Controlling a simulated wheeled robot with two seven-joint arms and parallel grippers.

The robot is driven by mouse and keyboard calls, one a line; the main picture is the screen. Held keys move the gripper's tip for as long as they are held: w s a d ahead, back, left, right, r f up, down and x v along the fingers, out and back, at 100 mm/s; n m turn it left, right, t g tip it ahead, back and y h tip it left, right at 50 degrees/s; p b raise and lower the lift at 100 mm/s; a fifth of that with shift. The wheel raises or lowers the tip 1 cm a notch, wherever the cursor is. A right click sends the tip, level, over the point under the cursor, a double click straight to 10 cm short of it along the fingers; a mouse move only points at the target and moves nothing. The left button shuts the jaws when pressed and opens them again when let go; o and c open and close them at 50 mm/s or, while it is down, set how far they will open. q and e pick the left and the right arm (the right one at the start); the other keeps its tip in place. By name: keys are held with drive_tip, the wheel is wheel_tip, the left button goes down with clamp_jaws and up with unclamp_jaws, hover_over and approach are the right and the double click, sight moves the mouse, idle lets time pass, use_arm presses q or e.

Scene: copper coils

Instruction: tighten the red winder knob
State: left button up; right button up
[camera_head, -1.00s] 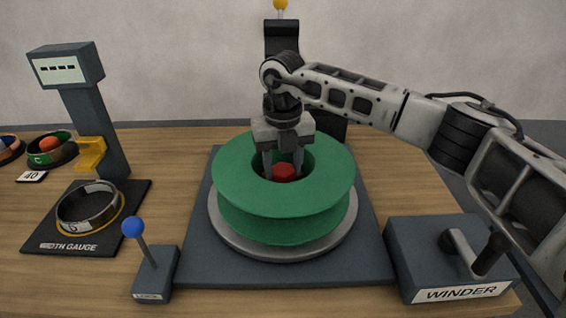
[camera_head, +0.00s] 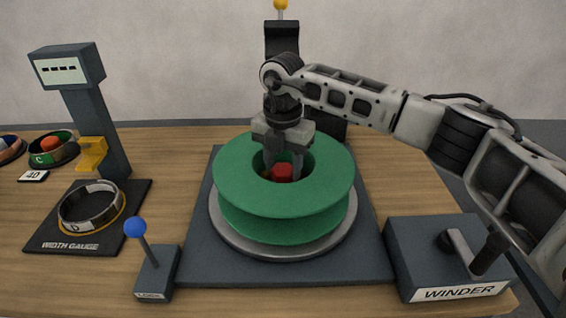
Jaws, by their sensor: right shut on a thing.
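The red winder knob (camera_head: 282,172) sits in the centre hole of the green spool (camera_head: 243,183). The spool lies on a round grey turntable (camera_head: 285,248) on the winder's dark base plate (camera_head: 200,262). My right gripper (camera_head: 283,168) points straight down into the hole and is shut on the red knob, with its fingers turned at an angle. The spool rim hides the knob's lower part. My left gripper is not in view.
The lock lever with a blue ball (camera_head: 134,227) stands front left of the spool. The winder crank box (camera_head: 430,255) is at right. A dark post (camera_head: 283,40) rises behind my right gripper.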

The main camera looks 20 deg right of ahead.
sight(283, 169)
drive_tip(key=shift+w+r, duration=0.1)
drive_tip(key=shift+r, duration=0.05)
idle(0.3)
drive_tip(key=o, duration=1)
wheel_tip(283, 169, up, 16)
drive_tip(key=b, duration=0.1)
